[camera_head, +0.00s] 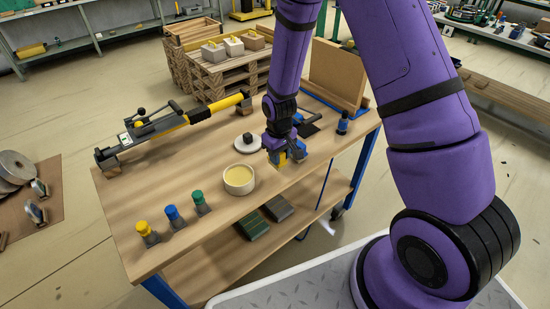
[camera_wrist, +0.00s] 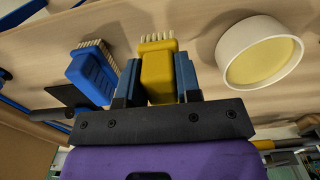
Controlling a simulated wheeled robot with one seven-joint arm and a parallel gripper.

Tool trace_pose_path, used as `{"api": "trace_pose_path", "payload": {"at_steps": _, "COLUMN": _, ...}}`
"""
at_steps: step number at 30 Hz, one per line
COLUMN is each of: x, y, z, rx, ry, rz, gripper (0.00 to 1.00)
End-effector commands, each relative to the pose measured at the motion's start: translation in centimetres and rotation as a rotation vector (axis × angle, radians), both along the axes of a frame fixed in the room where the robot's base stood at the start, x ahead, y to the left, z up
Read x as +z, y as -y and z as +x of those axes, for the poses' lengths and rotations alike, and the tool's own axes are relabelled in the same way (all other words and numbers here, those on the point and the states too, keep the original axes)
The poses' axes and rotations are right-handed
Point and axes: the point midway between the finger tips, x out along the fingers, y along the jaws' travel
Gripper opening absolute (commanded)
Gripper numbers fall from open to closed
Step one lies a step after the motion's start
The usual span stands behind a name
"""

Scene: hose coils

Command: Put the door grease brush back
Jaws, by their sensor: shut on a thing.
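My gripper (camera_head: 284,152) is shut on a yellow brush (camera_wrist: 158,68), holding it by its body, with the pale bristles pointing away from the wrist. The brush also shows as a yellow patch below my gripper in the head view (camera_head: 281,159). In the wrist view, a blue brush (camera_wrist: 91,78) with pale bristles is just left of the gripped one, apart from it. A white round pot (camera_wrist: 263,52) of yellow grease is at right there; in the head view the pot (camera_head: 239,179) stands left of my gripper. Whether the yellow brush touches the table is unclear.
The wooden workbench (camera_head: 150,236) carries a white lid (camera_head: 247,145) with a dark knob behind the pot, and a long black-and-yellow tool (camera_head: 172,128). Yellow (camera_head: 146,232), blue (camera_head: 174,215) and green (camera_head: 200,201) capped items stand at front left. A blue item (camera_head: 342,122) stands at right.

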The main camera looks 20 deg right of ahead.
Motion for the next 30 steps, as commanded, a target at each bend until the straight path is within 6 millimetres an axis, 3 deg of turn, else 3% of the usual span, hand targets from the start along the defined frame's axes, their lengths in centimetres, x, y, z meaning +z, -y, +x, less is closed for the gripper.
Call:
{"api": "trace_pose_path", "payload": {"at_steps": 3, "x": -0.1, "y": -0.2, "z": 1.5, "rx": 0.000, "ry": 0.000, "rz": 0.000, "gripper": 0.02}}
{"api": "trace_pose_path", "payload": {"at_steps": 11, "x": -0.4, "y": -0.4, "z": 3.0, "rx": 0.000, "ry": -0.001, "rz": 0.000, "gripper": 0.02}}
{"api": "trace_pose_path", "payload": {"at_steps": 18, "x": -3.6, "y": -0.3, "z": 2.8, "rx": 0.001, "ry": -0.003, "rz": -0.001, "gripper": 0.02}}
{"api": "trace_pose_path", "payload": {"at_steps": 29, "x": -4.0, "y": -0.3, "z": 2.8, "rx": 0.000, "ry": -0.001, "rz": 0.000, "gripper": 0.02}}
{"api": "trace_pose_path", "payload": {"at_steps": 30, "x": -4.0, "y": -0.3, "z": 2.8, "rx": 0.000, "ry": -0.001, "rz": 0.000, "gripper": 0.34}}
